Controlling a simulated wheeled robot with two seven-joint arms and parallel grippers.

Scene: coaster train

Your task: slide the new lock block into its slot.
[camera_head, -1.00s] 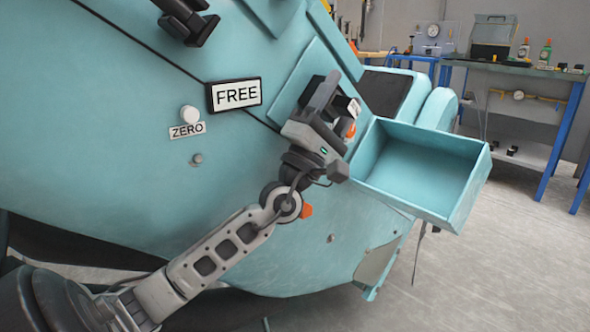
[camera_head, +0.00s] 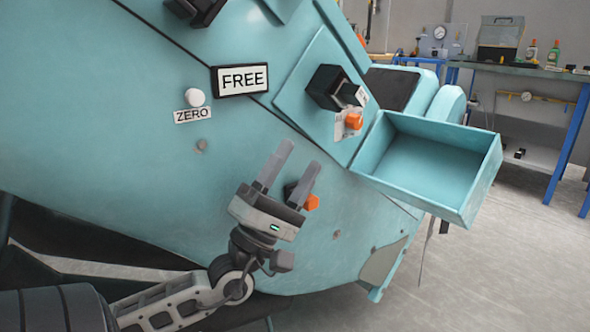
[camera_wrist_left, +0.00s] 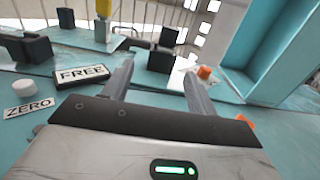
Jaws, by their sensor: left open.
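A black block (camera_head: 327,86) sits on a raised teal panel on the machine's side. A smaller dark piece with a pale face (camera_head: 352,95) is against its right side. I cannot tell which of these is the new lock block, or how deep either sits in a slot. The black block also shows beyond the fingers in the left wrist view (camera_wrist_left: 160,60). My left gripper (camera_head: 302,156) is open and empty, below and left of the panel, apart from the block. Its spread fingers also show in the left wrist view (camera_wrist_left: 158,72). My right gripper is not in view.
An orange knob (camera_head: 354,121) is just below the block, and another orange piece (camera_head: 312,202) is beside my left gripper. An open teal tray (camera_head: 430,170) juts out at the right. A FREE sign (camera_head: 240,80) and white ZERO button (camera_head: 195,97) are at the left.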

